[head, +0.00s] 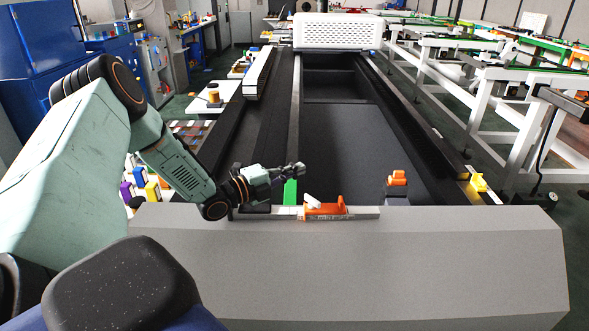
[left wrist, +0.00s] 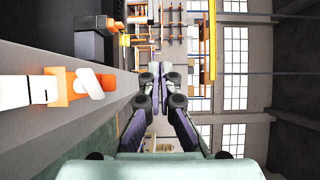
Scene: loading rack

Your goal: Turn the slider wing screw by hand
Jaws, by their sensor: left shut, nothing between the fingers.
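An orange slider (head: 328,208) sits on a light rail (head: 362,212) along the near grey beam. A white wing screw (head: 312,201) stands tilted at the slider's left end. In the left wrist view the slider (left wrist: 60,86) and the white wing screw (left wrist: 90,83) show at the left, apart from my fingers. My left gripper (head: 298,168) is shut and empty, above and beyond the wing screw in the head view. Its closed fingers (left wrist: 160,80) show in the middle of the left wrist view. My right gripper is not in view.
A green block (head: 290,191) stands by the rail under my left gripper. An orange piece (head: 397,179) on a grey block and a yellow piece (head: 477,183) stand to the right. The grey beam (head: 400,255) spans the front. The dark bed (head: 350,145) behind is mostly clear.

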